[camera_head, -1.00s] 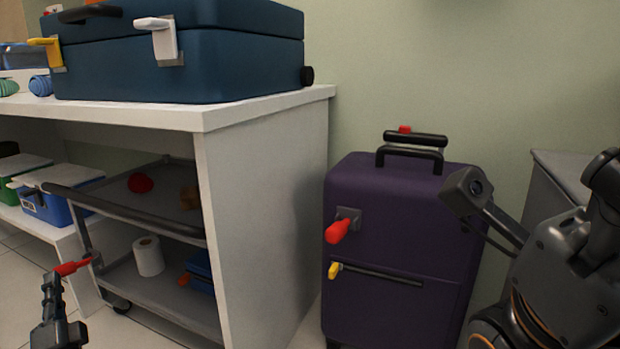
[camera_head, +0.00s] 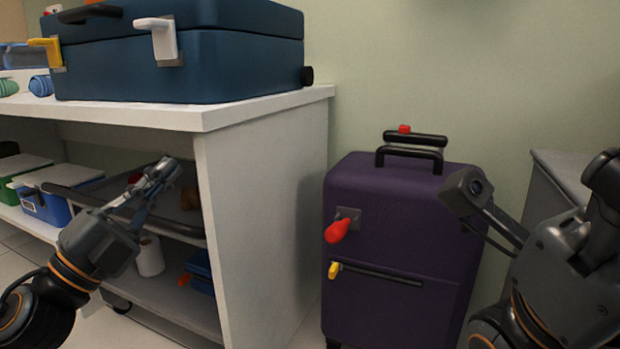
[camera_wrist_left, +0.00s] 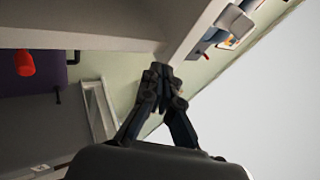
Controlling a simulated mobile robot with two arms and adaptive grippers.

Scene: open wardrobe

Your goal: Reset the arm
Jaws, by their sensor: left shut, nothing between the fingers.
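My left gripper (camera_head: 167,168) is in the head view, raised in front of the shelf opening, with its fingers shut and empty. In the left wrist view its shut fingers (camera_wrist_left: 160,75) point toward the shelf edge, with nothing between them. The left forearm comes in from the lower left. My right arm (camera_head: 570,260) stands at the right edge, in front of the purple suitcase's right side. Its fingers are cut off or hidden there, so their state does not show.
A white shelf (camera_head: 265,190) carries a blue case (camera_head: 190,65). A dark cart (camera_head: 180,295) holds a paper roll (camera_head: 150,257) under it, close to my left gripper. A purple suitcase (camera_head: 395,235) with a red knob (camera_head: 337,231) stands right of the shelf. Wall space above it is free.

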